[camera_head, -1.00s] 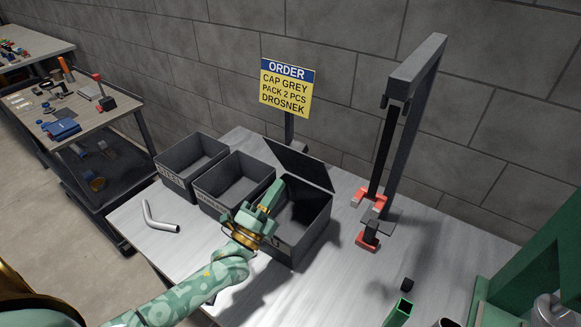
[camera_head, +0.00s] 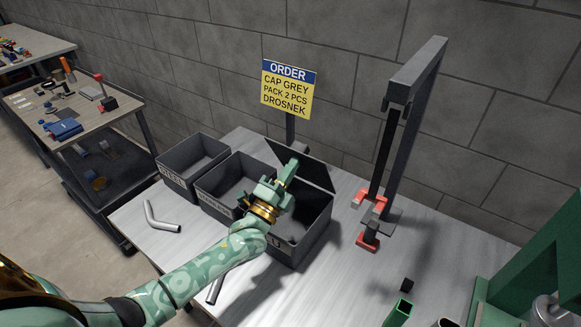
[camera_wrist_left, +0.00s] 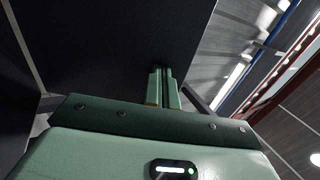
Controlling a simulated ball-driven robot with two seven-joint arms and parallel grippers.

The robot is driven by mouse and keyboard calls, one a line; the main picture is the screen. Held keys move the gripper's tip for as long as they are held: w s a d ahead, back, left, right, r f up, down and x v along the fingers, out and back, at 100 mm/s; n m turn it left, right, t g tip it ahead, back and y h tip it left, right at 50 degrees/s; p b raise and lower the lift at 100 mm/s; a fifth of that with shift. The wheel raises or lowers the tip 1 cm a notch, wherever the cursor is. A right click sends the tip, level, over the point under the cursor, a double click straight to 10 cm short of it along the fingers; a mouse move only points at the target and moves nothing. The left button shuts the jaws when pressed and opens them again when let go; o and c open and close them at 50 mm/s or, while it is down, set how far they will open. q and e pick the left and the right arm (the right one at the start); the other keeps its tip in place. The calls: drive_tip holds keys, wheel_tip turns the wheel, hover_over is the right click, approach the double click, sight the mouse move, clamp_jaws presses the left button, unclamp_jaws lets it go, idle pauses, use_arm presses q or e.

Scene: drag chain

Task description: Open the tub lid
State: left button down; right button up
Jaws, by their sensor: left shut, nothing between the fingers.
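The grey tub (camera_head: 318,232) stands at the right end of a row of bins on the table. Its dark lid (camera_head: 312,172) is hinged at the back and stands raised, tilted. My left gripper (camera_head: 293,163) reaches over the tub with its fingers at the lid's left part; I cannot tell whether they touch it. In the left wrist view the shut fingers (camera_wrist_left: 163,90) point at the dark lid panel (camera_wrist_left: 120,45), with nothing between them. My right gripper is not in view.
Two open grey bins, the left one (camera_head: 190,165) and the middle one (camera_head: 235,178), stand beside the tub. A bent pipe (camera_head: 160,219) lies at the left. A dark frame with red clamps (camera_head: 368,240) stands to the right. An order sign (camera_head: 288,90) stands behind.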

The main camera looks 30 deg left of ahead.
sight(296, 154)
use_arm(q)
drive_tip(key=w+r+g+p, duration=0.1)
drive_tip(key=p, duration=0.1)
drive_tip(key=w+r+g+p, duration=0.1)
drive_tip(key=p, duration=0.2)
drive_tip(key=w+r+p, duration=0.1)
drive_tip(key=p, duration=0.2)
drive_tip(key=shift+w+d+r+g, duration=0.25)
drive_tip(key=shift+w+r+g, duration=0.05)
drive_tip(key=shift+w+g, duration=0.1)
drive_tip(key=w+p, duration=0.1)
drive_tip(key=w+g+p, duration=0.2)
drive_tip(key=shift+w+d+y, duration=0.25)
drive_tip(key=shift+y, duration=0.05)
drive_tip(key=shift+w+d+b, duration=0.1)
drive_tip(key=shift+w+b, duration=0.2)
drive_tip(key=shift+w, duration=0.55)
drive_tip(key=shift+s, duration=0.1)
